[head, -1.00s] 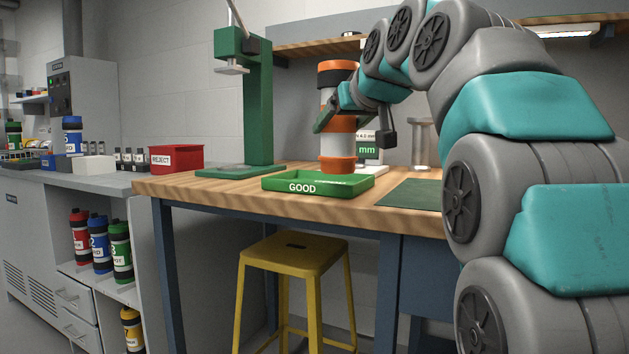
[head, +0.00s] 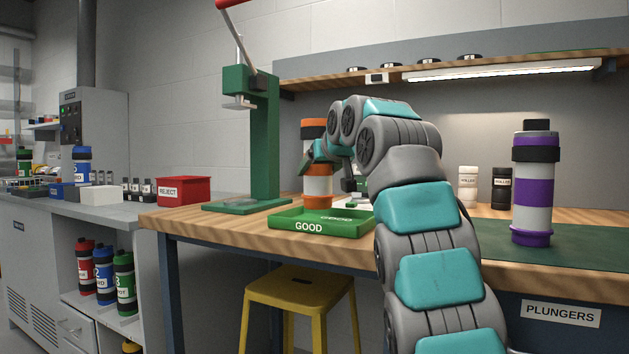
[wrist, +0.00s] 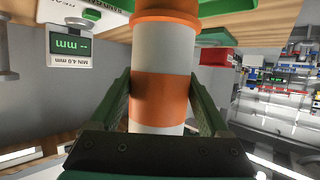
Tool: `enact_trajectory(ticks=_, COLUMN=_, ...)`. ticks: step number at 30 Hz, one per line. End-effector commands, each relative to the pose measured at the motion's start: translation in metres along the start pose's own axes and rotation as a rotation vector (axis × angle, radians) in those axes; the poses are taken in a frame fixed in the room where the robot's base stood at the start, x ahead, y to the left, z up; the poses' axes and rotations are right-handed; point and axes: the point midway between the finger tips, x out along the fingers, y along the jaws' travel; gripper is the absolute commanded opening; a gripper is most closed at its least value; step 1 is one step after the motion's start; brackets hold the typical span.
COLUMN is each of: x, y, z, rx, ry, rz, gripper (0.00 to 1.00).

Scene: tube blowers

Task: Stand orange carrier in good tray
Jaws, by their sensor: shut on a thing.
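The orange carrier (head: 317,186) is an upright cylinder with orange and white bands and a dark band near its top. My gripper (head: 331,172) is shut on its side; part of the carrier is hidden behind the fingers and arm. In the wrist view, both green fingers (wrist: 161,98) flank the carrier (wrist: 162,52), whose orange end ring is at the top of the picture. The green tray marked GOOD (head: 309,227) lies on the wooden bench. The carrier's lower end shows at the tray's far rim; I cannot tell whether it touches anything.
A green press (head: 264,140) stands behind and left of the tray. A red REJECT bin (head: 184,190) is further left. A purple carrier (head: 532,190) stands on the green mat (head: 590,256) at right. A gauge display (wrist: 70,45) is near the gripper. A yellow stool (head: 300,290) is below.

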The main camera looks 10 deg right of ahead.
Motion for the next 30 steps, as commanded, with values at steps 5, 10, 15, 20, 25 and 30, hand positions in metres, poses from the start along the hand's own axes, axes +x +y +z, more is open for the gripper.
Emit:
enact_trajectory(ticks=5, x=0.018, y=-0.001, z=-0.009, rx=0.000, ry=0.000, rz=0.001, gripper=0.12)
enact_trajectory(ticks=10, x=0.024, y=-0.001, z=-0.008, rx=0.000, ry=0.001, rz=0.001, gripper=0.12)
enact_trajectory(ticks=15, x=0.027, y=-0.001, z=0.000, rx=0.000, ry=0.000, rz=0.001, gripper=0.12)
enact_trajectory(ticks=20, x=0.032, y=0.000, z=0.014, rx=0.001, ry=-0.001, rz=0.003, gripper=0.12)
enact_trajectory(ticks=25, x=0.037, y=-0.001, z=0.025, rx=0.001, ry=-0.003, rz=0.001, gripper=0.12)
enact_trajectory(ticks=30, x=0.037, y=-0.001, z=0.024, rx=-0.001, ry=0.001, rz=0.001, gripper=0.12)
